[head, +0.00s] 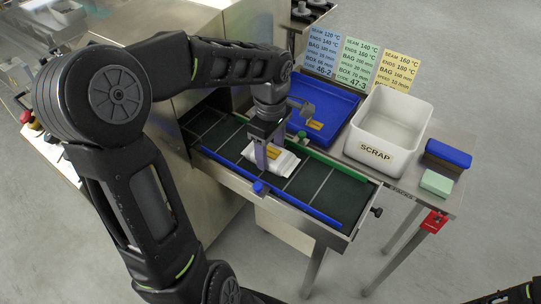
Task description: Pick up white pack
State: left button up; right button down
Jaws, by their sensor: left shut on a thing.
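The white pack (285,164) lies on the dark green conveyor belt (332,191), between its blue and green side rails. It has a yellow-orange label, partly covered by the gripper. My left gripper (262,163) comes down from above and is shut on the white pack at its left part. The pack looks to be at belt level; I cannot tell whether it is clear of the belt. My right gripper is not in view; only a bit of dark arm shows at the bottom right corner.
A blue tray (338,105) holding a small item stands behind the belt. A white SCRAP bin (389,128) is right of it. Three setting cards (360,65) stand behind. A blue-topped block (448,153) and a green block (436,183) lie at the table's right end.

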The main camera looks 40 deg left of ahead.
pick_arm(q)
jog(key=c, duration=0.6)
jog(key=shift+o, duration=0.2)
jog(key=shift+r, duration=0.1)
notch_tip(320, 180, up, 10)
dwell(0.6)
